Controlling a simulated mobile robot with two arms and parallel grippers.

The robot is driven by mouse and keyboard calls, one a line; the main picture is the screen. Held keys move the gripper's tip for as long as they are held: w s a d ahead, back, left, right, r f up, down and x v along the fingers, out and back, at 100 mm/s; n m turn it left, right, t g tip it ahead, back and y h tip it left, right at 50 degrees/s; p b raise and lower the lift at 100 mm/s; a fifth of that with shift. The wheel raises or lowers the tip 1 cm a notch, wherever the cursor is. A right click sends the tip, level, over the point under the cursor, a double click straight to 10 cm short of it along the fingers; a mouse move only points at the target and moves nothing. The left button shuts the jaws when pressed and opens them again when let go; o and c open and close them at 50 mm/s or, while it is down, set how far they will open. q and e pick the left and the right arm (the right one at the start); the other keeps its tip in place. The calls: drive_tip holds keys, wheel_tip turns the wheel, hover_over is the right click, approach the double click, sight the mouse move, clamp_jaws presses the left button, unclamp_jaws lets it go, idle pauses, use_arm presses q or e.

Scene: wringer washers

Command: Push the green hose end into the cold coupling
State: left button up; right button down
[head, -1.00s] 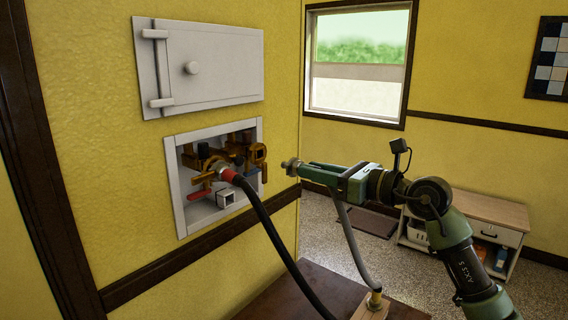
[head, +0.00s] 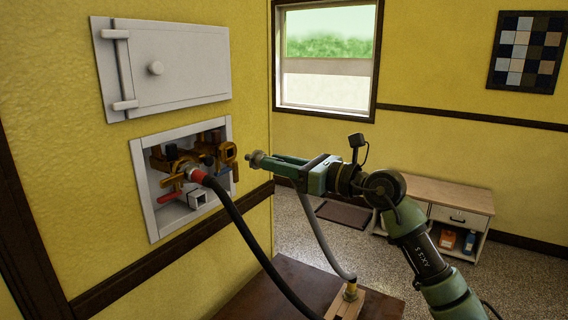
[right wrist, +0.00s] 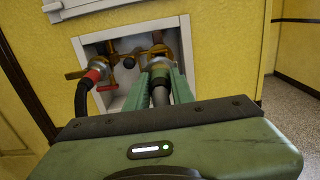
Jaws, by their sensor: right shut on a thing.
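My right gripper (head: 285,160) is shut on the metal hose end (head: 254,158), which sticks out past the fingertips toward the wall box. The cold coupling (head: 228,153) is the brass fitting at the right of the recess, near a blue handle (head: 224,172). In the head view a small gap shows between hose end and coupling. In the right wrist view the hose (right wrist: 160,95) lies between the green fingers, pointing at the brass coupling (right wrist: 158,47); contact cannot be told there. My left gripper is out of view.
A black hose (head: 240,225) with a red collar is on the left coupling, beside a red handle (head: 168,198). The white wall box (head: 150,215) frames the recess. The grey hose's lower end meets a wooden block (head: 346,306) on a brown top. A low cabinet (head: 450,195) stands behind.

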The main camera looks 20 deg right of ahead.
sight(249, 154)
drive_tip(key=shift+p+x, duration=0.4)
drive_tip(key=shift+x, duration=0.9)
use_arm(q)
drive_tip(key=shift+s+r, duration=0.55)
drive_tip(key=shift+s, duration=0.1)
use_arm(e)
drive_tip(key=shift+x, duration=0.85)
use_arm(q)
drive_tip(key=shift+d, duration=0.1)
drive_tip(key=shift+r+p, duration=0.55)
drive_tip(key=shift+p, duration=0.1)
use_arm(e)
drive_tip(key=shift+x, duration=1.8)
idle(1.1)
drive_tip(key=shift+r, duration=0.15)
idle(0.3)
drive_tip(key=c, duration=1.2)
unclamp_jaws()
drive_tip(key=shift+o, duration=0.4)
drive_tip(key=shift+w+a, duration=0.15)
drive_tip(key=shift+a, duration=0.05)
drive_tip(key=o, duration=0.4)
drive_tip(key=shift+o, duration=0.4)
drive_tip(key=shift+d, duration=0.1)
